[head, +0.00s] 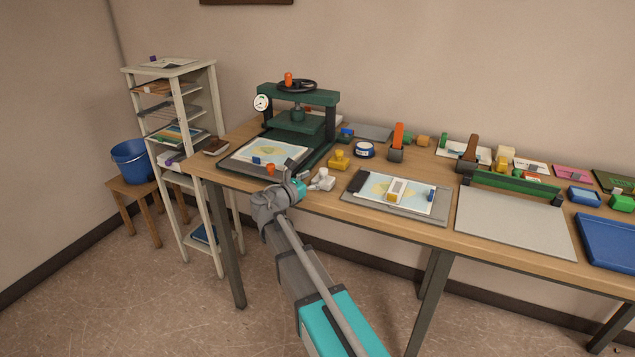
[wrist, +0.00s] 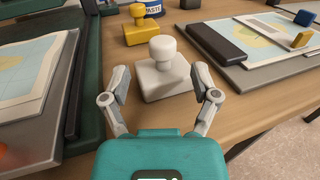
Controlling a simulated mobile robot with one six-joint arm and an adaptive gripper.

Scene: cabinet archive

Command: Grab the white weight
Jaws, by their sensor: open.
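The white weight (head: 322,180) has a square base and a round knob. It stands upright on the wooden table, between the press on the left and the grey board with a map on the right. In the wrist view the white weight (wrist: 162,72) stands just ahead of my gripper (wrist: 160,88). The gripper's two fingers are spread apart, one to each side of the weight's near part, with nothing held. I cannot tell whether either finger touches it. In the head view my arm reaches in from below and its end is beside the weight.
A yellow weight (head: 339,160) of like shape stands just behind. A blue paste tub (head: 364,150) is beyond it. The green press (head: 297,112) with a map board is at the left. A dark bar (wrist: 217,43) lies on the map board at the right.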

